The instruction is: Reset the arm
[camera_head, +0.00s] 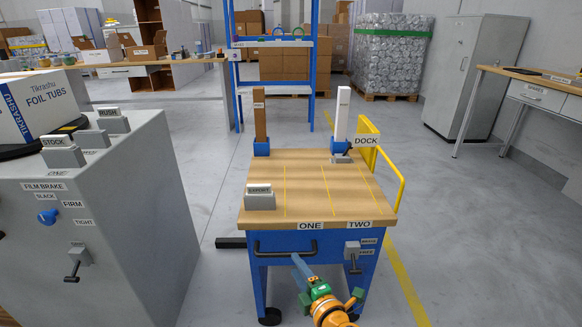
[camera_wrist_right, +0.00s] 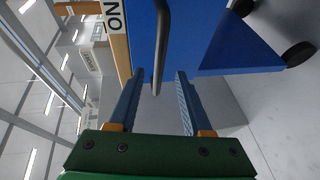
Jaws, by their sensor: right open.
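My right gripper (camera_head: 300,262) reaches in from the bottom of the head view, just in front of the blue cart's front face. In the right wrist view its two blue fingers (camera_wrist_right: 158,78) stand apart with a gap between them. The cart's dark bar handle (camera_head: 284,248) is close to the fingertips. In the wrist view the handle (camera_wrist_right: 159,45) runs into the gap between the fingers; I cannot tell whether it touches either one. My left gripper does not show.
The wooden-topped cart (camera_head: 310,190) carries an EXPORT block (camera_head: 260,199), a brown post (camera_head: 260,120) and a white post (camera_head: 341,120). A lever (camera_head: 352,256) is right of the handle. The grey film-brake cabinet (camera_head: 140,210) stands left. Floor on the right (camera_head: 480,230) is clear.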

